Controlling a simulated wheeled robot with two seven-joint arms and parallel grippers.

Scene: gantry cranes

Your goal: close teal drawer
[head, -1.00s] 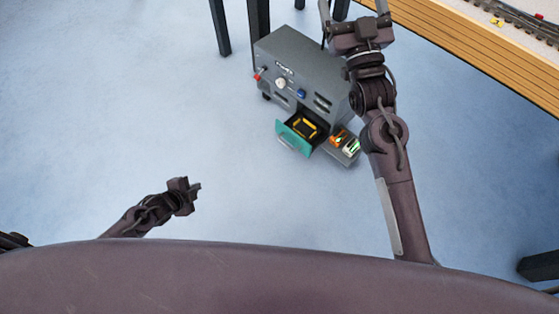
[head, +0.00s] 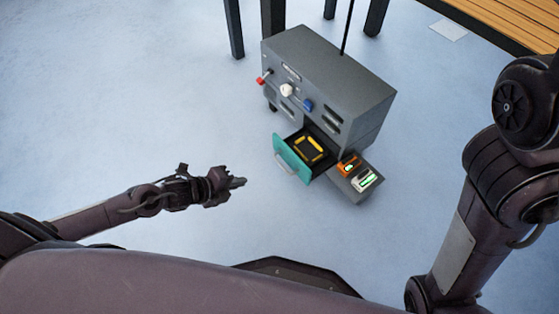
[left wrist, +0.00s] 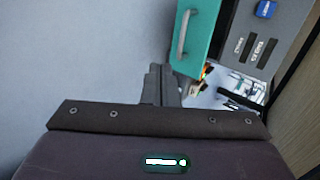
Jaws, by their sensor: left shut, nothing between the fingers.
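The teal drawer (head: 291,158) is pulled out of the front of a grey cabinet (head: 335,85), low down. A yellow and black item (head: 309,149) lies inside it. In the left wrist view the teal front (left wrist: 192,40) with its pale handle (left wrist: 184,35) is at the top, beyond my fingers. My left gripper (head: 240,183) is shut and empty, to the left of the drawer front and apart from it. It also shows in the left wrist view (left wrist: 162,84). My right arm is at the right edge of the head view, and its gripper is out of frame.
A low grey ledge (head: 352,187) right of the drawer holds an orange item (head: 349,165) and a pale item with green (head: 365,179). Red, white and blue knobs sit on the cabinet front. A wooden table (head: 510,22) stands at upper right. The floor left of the cabinet is clear.

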